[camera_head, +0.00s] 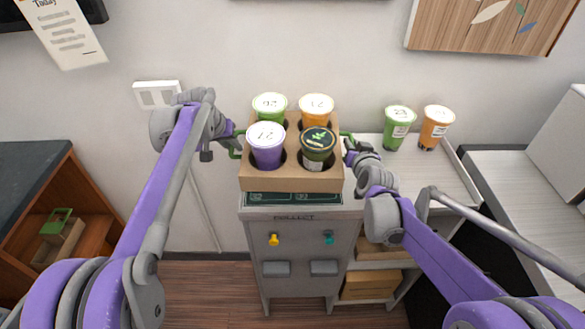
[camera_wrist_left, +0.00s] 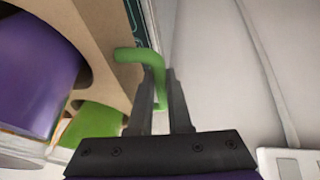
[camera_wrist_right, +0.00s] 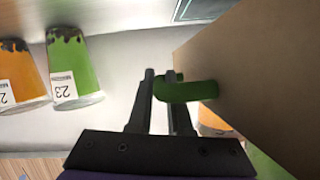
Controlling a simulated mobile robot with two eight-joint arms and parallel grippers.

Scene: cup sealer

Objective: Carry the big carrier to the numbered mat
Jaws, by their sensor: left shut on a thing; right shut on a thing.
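The big carrier (camera_head: 290,182) is a brown cardboard box with several filled cups in its holes. It is level, above or on the dark green mat (camera_head: 292,199) on top of the grey cabinet; I cannot tell if it touches. My left gripper (camera_head: 232,142) is shut on the carrier's left green handle, which shows in the left wrist view (camera_wrist_left: 150,62). My right gripper (camera_head: 350,150) is shut on the right green handle, seen in the right wrist view (camera_wrist_right: 185,90). The carrier hides most of the mat and any numbers on it.
A green cup (camera_head: 397,130) and an orange cup (camera_head: 435,129) stand on the counter (camera_head: 425,180) to the right. The grey cabinet (camera_head: 300,255) has a yellow and a teal knob. A small carrier (camera_head: 58,238) with a green handle sits on the left shelf. The wall is close behind.

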